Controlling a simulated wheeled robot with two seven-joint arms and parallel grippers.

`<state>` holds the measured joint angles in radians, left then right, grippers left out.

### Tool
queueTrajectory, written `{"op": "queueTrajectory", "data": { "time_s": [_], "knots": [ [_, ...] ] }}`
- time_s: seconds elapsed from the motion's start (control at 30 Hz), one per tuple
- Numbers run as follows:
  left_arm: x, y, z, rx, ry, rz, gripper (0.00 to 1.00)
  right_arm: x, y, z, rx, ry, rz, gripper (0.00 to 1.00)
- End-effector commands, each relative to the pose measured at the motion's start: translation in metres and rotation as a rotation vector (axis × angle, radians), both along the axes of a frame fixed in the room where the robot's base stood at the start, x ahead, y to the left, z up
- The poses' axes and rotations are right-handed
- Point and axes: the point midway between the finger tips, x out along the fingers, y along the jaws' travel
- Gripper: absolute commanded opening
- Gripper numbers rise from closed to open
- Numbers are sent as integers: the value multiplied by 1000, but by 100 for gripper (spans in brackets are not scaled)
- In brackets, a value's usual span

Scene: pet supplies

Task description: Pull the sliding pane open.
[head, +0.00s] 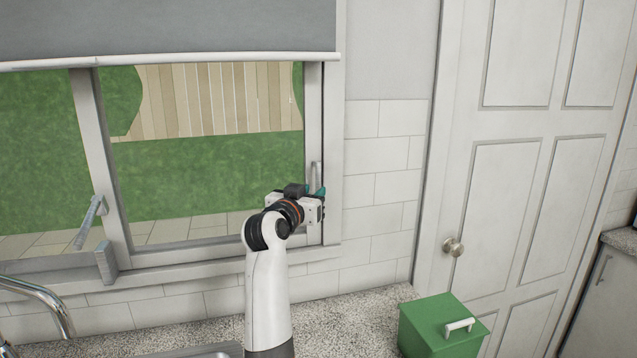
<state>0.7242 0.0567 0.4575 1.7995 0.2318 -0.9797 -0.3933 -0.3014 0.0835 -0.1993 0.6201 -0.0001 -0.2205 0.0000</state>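The window's right-hand pane (205,185) has a grey frame and shows a lawn and a wooden fence through its glass. A pale upright handle (316,174) is on its right stile. A thin dark line runs between the stile and the right jamb.
A grey lever (90,222) and a grey block (106,261) are at the lower left of the window. A blind (180,28) covers the top. Below are a tap (45,300), a speckled counter (345,312) and a green lidded box (440,328). A white door (520,170) is at right.

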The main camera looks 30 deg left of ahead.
Motion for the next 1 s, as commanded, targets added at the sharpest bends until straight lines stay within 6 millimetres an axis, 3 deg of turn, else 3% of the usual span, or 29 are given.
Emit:
{"op": "queueTrajectory", "data": {
  "time_s": [0.1, 0.3, 0.67, 0.87, 1.0],
  "knots": [
    [19, 3, 2, -2, 2, -1, 30, 0, 1, 8, 1, -1, -1, 22],
    [38, 7, 1, -1, 1, -1, 30, 0, 5, 13, 6, -1, -3, 22],
    [43, 8, 0, 0, 0, 0, 30, 1, 6, 13, 7, -2, -2, 22],
    [43, 8, 0, 0, 0, 0, 2, 1, 5, 13, 7, -2, -2, 22],
    [43, 8, 0, 0, 0, -1, 0, 1, 5, 13, 6, -2, -1, 22]
  ]
}}
